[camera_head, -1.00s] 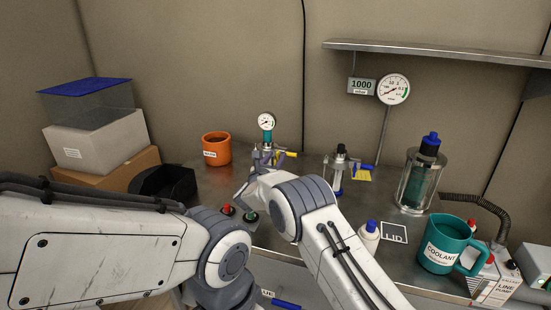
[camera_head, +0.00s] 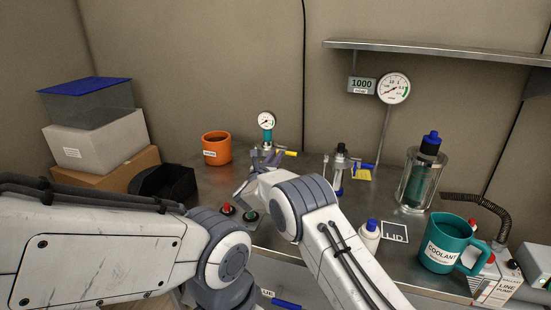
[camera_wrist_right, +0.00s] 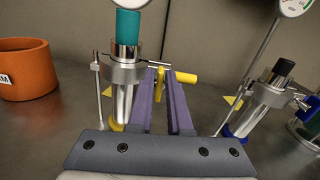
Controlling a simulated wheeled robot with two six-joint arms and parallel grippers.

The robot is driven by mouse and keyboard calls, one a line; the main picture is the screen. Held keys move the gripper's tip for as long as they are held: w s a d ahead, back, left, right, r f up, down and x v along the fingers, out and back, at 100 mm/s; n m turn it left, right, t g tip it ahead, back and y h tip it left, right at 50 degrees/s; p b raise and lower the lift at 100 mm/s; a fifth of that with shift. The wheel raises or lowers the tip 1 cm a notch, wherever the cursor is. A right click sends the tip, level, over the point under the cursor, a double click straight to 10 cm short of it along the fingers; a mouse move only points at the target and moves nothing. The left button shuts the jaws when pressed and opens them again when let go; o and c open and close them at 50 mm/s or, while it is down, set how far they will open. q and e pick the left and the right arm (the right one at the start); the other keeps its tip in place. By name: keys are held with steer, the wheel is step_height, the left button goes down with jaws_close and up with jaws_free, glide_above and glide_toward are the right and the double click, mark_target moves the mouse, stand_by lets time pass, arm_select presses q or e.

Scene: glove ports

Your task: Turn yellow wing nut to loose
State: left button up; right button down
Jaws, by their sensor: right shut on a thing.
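The yellow wing nut (camera_wrist_right: 184,77) is on the clamp collar of the left glass-and-metal cylinder (camera_wrist_right: 124,75), which has a teal top part. It also shows in the head view (camera_head: 290,153), just right of my right gripper (camera_head: 266,157). My right gripper (camera_wrist_right: 167,72) has its purple fingers close together on the wing nut; part of the yellow sticks out to the right of them.
A second clamped cylinder (camera_head: 339,170) with a blue handle stands to the right. An orange mug (camera_head: 216,149) stands to the left. A teal coolant jug (camera_head: 445,244), a glass jar (camera_head: 416,182) and red and green buttons (camera_head: 227,208) are also on the bench.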

steer(key=shift+w+a+f+n+b, duration=0.1)
steer(key=shift+f+n+b, duration=0.35)
steer(key=shift+n, duration=2.2)
steer(key=shift+a+f+n+b, duration=0.15)
steer(key=shift+n+b, duration=0.65)
steer(key=shift+n, duration=1.8)
steer(key=shift+w+d+f+n+b, duration=0.1)
steer(key=shift+f+n+b, duration=0.35)
steer(key=shift+n, duration=2.2)
steer(key=shift+r, duration=0.15)
steer(key=c, duration=0.8)
jaws_free()
steer(key=shift+c, duration=0.2)
steer(key=v, duration=1)
steer(key=shift+s+a+r, duration=0.25)
steer(key=shift+s+a, duration=0.05)
steer(key=shift+a, duration=0.05)
